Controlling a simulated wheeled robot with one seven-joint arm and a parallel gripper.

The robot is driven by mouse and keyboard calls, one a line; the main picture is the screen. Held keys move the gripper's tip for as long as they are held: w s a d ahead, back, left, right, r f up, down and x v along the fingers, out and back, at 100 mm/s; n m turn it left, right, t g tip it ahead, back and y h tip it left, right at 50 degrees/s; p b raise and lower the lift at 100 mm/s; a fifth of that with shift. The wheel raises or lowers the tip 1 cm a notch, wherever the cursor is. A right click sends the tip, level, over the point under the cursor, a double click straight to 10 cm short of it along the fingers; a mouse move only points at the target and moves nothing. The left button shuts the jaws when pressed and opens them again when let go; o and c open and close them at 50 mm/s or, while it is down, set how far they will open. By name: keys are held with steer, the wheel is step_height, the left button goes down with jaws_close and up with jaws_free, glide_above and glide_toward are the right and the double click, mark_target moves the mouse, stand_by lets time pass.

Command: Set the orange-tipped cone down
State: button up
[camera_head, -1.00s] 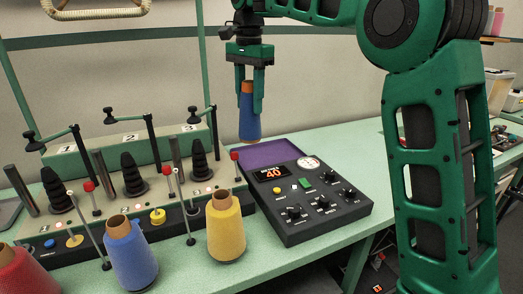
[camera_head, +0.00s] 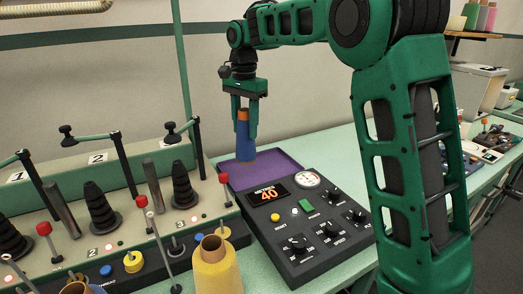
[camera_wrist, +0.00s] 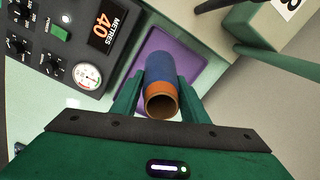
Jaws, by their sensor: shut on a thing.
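My gripper (camera_head: 243,125) is shut on the orange-tipped cone (camera_head: 244,143), a blue yarn cone with an orange top, held upright. In the head view its lower end overlaps the purple tray (camera_head: 280,164) behind the control box; I cannot tell whether it touches the tray. In the wrist view the cone (camera_wrist: 162,75) is between my fingers, its open orange end toward the camera, with the purple tray (camera_wrist: 196,57) behind it.
A black control box (camera_head: 305,215) reading 40 stands in front of the tray. A machine with black spindles (camera_head: 101,210) and red-knobbed levers (camera_head: 224,178) is at the left. A yellow cone (camera_head: 216,268) stands at the front. The green table (camera_head: 340,146) is clear at the back right.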

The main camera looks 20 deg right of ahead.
steer(key=w+d+f, duration=0.2)
steer(key=d+f, duration=0.4)
steer(key=f, duration=0.2)
steer(key=shift+w+d, duration=0.15)
steer(key=shift+d, duration=0.15)
steer(key=shift+f, duration=0.15)
steer(key=o, duration=1.3)
steer(key=shift+c, duration=0.2)
step_height(320, 180, up, 12)
steer(key=shift+d, duration=0.1)
